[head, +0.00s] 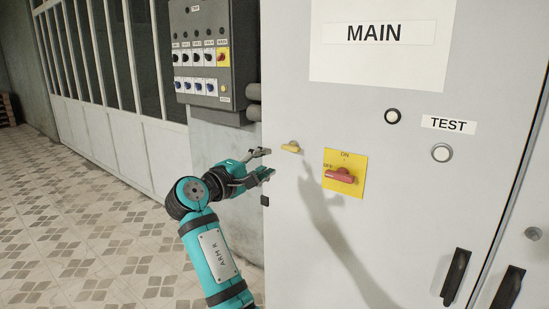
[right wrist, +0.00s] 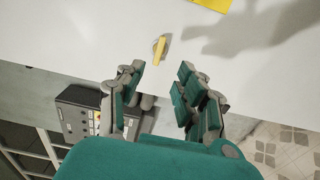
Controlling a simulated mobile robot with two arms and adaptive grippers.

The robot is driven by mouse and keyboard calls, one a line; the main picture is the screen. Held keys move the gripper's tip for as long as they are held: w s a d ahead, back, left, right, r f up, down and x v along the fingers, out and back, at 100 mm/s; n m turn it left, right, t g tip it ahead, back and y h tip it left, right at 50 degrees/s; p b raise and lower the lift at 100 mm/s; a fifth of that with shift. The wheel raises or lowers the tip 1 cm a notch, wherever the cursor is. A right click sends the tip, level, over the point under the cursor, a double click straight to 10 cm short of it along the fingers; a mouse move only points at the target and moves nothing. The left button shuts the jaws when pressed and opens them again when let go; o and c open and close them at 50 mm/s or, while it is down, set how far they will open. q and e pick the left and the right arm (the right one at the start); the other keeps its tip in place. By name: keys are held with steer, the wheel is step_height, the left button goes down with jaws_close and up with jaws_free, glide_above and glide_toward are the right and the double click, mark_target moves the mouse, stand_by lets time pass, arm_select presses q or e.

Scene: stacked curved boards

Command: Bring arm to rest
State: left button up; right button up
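My right gripper (head: 268,163) is in front of the left edge of the large grey MAIN cabinet (head: 300,230), with its fingers apart and nothing between them. In the right wrist view the right gripper (right wrist: 160,78) also shows two separated green-padded fingers. A small yellow handle (head: 291,147) on the cabinet is just beyond the fingertips, a little to their right in the head view. In the right wrist view the yellow handle (right wrist: 160,50) is ahead of the gap, with no visible contact. My left gripper is in neither view.
A red rotary switch (head: 341,176) on a yellow plate is right of the handle. TEST (head: 442,152) and another round button (head: 392,116) are above. A grey switch box (head: 200,60) hangs left of the cabinet. Black door handles (head: 456,277) are lower right. Tiled floor (head: 90,230) is clear at left.

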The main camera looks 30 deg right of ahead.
steer(key=shift+s+a, duration=0.3)
steer(key=shift+a, duration=0.3)
